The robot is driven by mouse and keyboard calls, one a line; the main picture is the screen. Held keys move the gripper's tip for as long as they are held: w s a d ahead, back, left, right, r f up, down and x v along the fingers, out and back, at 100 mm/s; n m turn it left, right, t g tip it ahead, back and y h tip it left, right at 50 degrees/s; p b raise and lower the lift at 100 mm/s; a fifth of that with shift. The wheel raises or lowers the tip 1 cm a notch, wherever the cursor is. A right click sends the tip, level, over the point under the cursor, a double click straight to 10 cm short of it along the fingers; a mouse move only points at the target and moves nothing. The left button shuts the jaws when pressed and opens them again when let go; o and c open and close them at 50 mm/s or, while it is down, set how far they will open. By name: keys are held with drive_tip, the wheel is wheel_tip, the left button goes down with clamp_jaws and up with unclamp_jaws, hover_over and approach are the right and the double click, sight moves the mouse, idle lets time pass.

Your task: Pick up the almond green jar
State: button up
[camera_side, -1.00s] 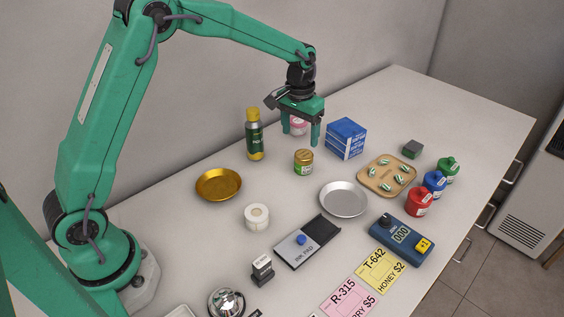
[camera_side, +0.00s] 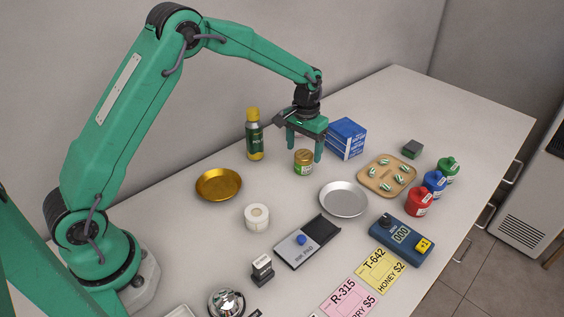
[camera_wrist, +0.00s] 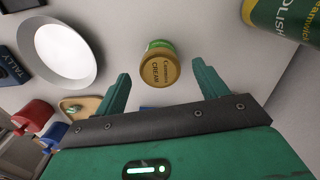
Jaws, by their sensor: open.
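The jar with a gold lid and a green label (camera_side: 303,162) stands upright on the counter. My gripper (camera_side: 304,151) is open and empty, pointing down, just above and behind the jar in the side view. It also shows in the wrist view (camera_wrist: 161,71), with no finger touching the jar.
A green bottle with a yellow cap (camera_side: 254,138) stands left of the jar, and blue boxes (camera_side: 346,138) stand to the right. A gold dish (camera_side: 218,185) and a silver dish (camera_side: 343,199) lie nearer. The counter just before the jar is clear.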

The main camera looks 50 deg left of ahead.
sight(304, 155)
drive_tip(key=shift+f, duration=0.1)
drive_tip(key=shift+f, duration=2.55)
drive_tip(key=c, duration=1.1)
